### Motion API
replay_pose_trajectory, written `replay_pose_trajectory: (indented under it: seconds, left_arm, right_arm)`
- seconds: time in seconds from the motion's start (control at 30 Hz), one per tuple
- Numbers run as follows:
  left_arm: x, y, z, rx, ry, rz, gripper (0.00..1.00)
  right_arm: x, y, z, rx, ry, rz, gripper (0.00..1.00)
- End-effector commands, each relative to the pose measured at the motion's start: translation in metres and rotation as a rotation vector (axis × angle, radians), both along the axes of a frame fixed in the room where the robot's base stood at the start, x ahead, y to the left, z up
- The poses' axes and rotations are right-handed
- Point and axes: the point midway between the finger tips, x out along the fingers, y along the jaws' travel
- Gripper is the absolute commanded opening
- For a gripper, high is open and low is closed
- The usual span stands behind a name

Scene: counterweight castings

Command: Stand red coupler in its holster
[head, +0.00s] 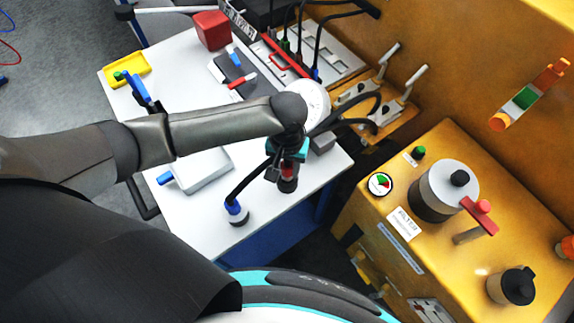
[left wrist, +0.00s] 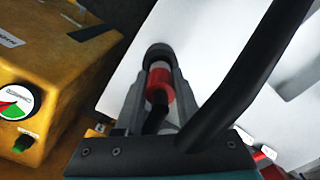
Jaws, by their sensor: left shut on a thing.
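The red coupler (head: 288,169) is held upright, or nearly so, by my left gripper (head: 284,174) over the right part of the white table. In the left wrist view its red band (left wrist: 158,84) sits between the two grey fingers of the left gripper (left wrist: 157,92), which are shut on it. A dark round piece (left wrist: 158,54) shows just beyond the fingertips. I cannot tell whether this is the coupler's end or its holster. A black hose runs from the coupler past the wrist. My right gripper is not in view.
A blue coupler (head: 235,208) with a hose stands in a round base near the table's (head: 268,218) front edge. A grey-white box (head: 203,171) lies to the left. A yellow machine (head: 372,215) with dials stands to the right, past a gap.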

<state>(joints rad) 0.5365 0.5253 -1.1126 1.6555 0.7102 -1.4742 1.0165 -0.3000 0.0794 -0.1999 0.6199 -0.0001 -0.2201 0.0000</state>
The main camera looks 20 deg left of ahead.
Motion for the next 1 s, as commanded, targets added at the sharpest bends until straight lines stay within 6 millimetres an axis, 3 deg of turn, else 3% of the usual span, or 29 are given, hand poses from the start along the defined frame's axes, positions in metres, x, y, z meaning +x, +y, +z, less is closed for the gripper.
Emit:
replay_pose_trajectory:
  seconds: [1.0]
  left_arm:
    - [0.000,0.000,-0.024,0.000,0.000,0.000,0.00]
  right_arm:
    - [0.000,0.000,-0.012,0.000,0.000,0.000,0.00]
